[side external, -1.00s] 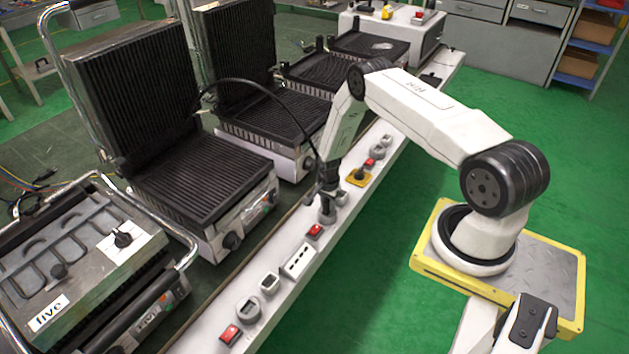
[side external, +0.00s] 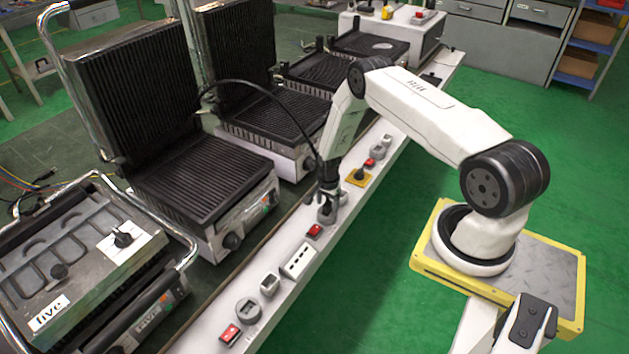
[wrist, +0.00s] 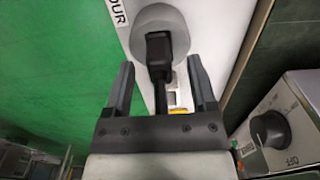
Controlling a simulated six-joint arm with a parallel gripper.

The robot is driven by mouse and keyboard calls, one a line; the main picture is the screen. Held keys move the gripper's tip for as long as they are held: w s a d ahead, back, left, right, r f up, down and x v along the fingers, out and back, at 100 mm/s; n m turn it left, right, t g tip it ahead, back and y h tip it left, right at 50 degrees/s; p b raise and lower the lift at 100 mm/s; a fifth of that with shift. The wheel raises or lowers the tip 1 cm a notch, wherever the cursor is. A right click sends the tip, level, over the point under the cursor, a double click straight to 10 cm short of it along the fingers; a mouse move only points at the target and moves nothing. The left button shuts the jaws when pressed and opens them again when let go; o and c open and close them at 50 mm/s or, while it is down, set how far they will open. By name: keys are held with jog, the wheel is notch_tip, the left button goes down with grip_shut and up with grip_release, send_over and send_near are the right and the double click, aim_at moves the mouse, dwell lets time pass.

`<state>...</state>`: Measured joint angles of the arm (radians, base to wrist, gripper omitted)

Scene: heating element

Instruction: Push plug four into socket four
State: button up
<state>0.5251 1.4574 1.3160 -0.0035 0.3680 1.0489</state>
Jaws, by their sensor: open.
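Plug four (wrist: 158,52) is black. In the wrist view its front end meets the round grey socket four (wrist: 152,22), and it looks seated there, though the depth of the fit cannot be judged. The label beside the socket is cut off and reads "OUR". My gripper (wrist: 160,66) is open, with one finger on each side of the plug and a visible gap on both sides. In the side view my gripper (side external: 328,190) is low over the socket on the white rail, and it mostly hides the plug there.
The white rail (side external: 213,322) carries red switches (side external: 314,231), other sockets (side external: 248,310) and a yellow-based plug (side external: 359,177). Contact grills (side external: 205,180) stand along the left. A black cable (side external: 262,88) arches from the grills to my gripper. Green floor lies open to the right.

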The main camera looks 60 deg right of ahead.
aim_at(326, 203)
jog(key=shift+r, duration=3.5)
jog(key=shift+w+a+r, duration=0.2)
jog(key=shift+a+r, duration=0.05)
jog(key=shift+r, duration=0.25)
jog(key=a+r+n+t, duration=0.1)
jog(key=a+r+n, duration=0.3)
jog(key=a+r, duration=0.3)
jog(key=a+r+n, duration=0.4)
jog(key=a+r, duration=0.1)
jog(key=r, duration=0.5)
jog(key=s+a+r+n+t, duration=0.1)
jog(key=s+a+r+n, duration=0.9)
jog(key=s+a, duration=0.1)
jog(key=shift+s+r+t, duration=0.15)
jog(key=shift+s+t, duration=0.15)
jog(key=shift+s, duration=0.6)
